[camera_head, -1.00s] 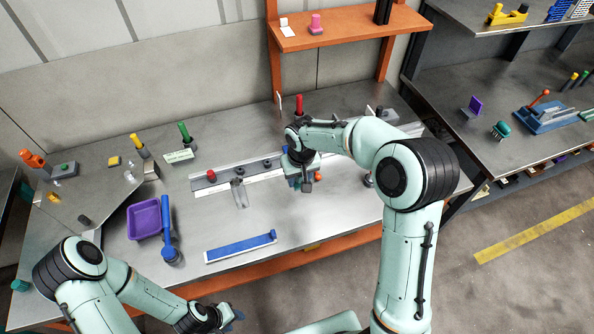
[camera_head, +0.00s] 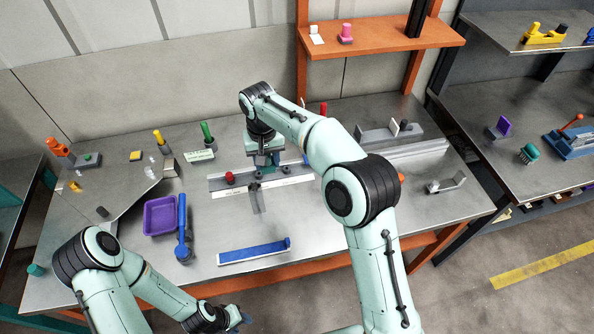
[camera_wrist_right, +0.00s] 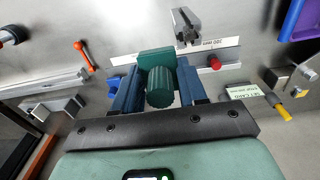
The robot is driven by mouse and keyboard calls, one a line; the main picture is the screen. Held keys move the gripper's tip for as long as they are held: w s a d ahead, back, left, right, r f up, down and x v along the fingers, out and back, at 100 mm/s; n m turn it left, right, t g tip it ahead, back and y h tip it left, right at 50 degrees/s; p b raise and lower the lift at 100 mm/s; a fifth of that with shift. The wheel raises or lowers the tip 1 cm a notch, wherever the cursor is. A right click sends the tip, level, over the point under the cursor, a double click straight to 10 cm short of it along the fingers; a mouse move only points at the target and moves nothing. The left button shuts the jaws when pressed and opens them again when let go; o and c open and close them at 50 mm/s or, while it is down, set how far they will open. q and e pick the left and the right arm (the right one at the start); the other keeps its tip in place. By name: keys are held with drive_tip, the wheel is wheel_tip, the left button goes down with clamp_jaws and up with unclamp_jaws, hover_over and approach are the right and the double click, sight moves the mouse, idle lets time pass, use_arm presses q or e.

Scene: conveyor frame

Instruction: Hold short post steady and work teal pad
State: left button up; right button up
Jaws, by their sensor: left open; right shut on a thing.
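My right gripper (camera_head: 266,166) is above the back of the slotted rail on the bench. In the right wrist view, its blue-teal fingers (camera_wrist_right: 160,95) are shut on a dark teal ribbed piece (camera_wrist_right: 160,87), which I take for the teal pad. A green block (camera_wrist_right: 155,58) shows just beyond it. I cannot tell whether the piece touches the rail. The short post is not clearly identifiable. A grey upright bracket (camera_head: 257,197) stands at the rail's front and also shows in the right wrist view (camera_wrist_right: 187,27). My left gripper (camera_head: 237,318) is open and empty, low by the bench's front edge.
The rail (camera_head: 218,183) carries a red knob (camera_head: 229,177) and dark knobs. A purple tray (camera_head: 160,215), blue-handled tool (camera_head: 183,228) and blue bar (camera_head: 254,251) lie in front. A grey fixture (camera_head: 390,132) stands right. Bare bench lies around the blue bar.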

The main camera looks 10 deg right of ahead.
drive_tip(key=a+r, duration=0.2)
drive_tip(key=a, duration=0.3)
drive_tip(key=f, duration=0.4)
drive_tip(key=shift+w+d+f, duration=0.2)
drive_tip(key=shift+w, duration=0.2)
drive_tip(key=shift+s, duration=0.9)
drive_tip(key=shift+s+r, duration=0.2)
drive_tip(key=shift+r, duration=0.8)
